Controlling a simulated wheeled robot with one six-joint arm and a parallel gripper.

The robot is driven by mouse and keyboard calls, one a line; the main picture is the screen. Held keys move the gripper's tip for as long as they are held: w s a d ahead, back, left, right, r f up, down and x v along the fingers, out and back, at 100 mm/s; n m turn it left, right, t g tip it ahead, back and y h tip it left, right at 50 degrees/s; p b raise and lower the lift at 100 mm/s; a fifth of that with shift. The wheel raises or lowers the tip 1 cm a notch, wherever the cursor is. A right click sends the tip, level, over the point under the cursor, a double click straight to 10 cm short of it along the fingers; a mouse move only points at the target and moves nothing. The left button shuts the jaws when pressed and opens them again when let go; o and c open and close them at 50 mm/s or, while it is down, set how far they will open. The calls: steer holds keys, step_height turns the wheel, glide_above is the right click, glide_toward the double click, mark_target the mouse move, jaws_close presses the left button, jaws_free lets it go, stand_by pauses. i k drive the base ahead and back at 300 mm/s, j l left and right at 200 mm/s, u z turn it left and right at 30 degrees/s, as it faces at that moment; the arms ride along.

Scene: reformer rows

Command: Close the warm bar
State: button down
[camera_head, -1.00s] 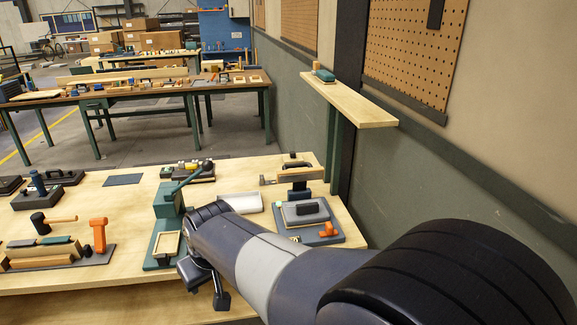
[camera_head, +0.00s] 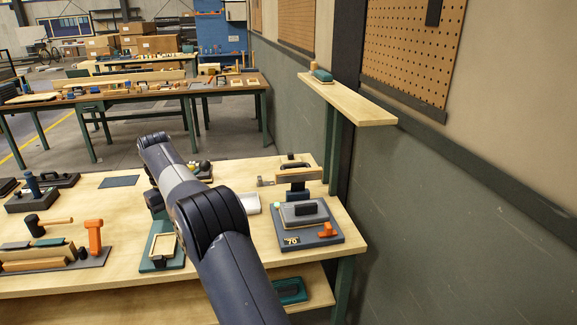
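No part is plainly labelled as the warm bar. The likeliest is the dark-based unit (camera_head: 334,240) at the bench's right end, marked "70". It carries a grey plate (camera_head: 304,219) with a black block (camera_head: 306,209) on top and an orange handle (camera_head: 327,230) at its front right. Behind the plate a dark upright (camera_head: 297,190) stands under a raised tan-and-grey bar (camera_head: 296,174). I cannot tell whether the two belong together. My arm crosses the bench to the left of this unit. My gripper's fingers do not show; the arm hides that area.
A white tray (camera_head: 250,203) lies left of the unit, partly behind my arm. A green press base (camera_head: 160,262) with a wooden frame is beside my arm. A wall shelf (camera_head: 355,104) overhangs the back right.

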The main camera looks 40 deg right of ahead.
mark_target(298, 178)
steer(key=i+l+z, duration=0.1)
steer(key=z, duration=1.05)
steer(key=i+j, duration=0.1)
steer(key=i, duration=0.35)
steer(key=i+j, duration=0.15)
steer(key=i, duration=0.25)
steer(key=i+j, duration=0.1)
steer(key=i, duration=0.35)
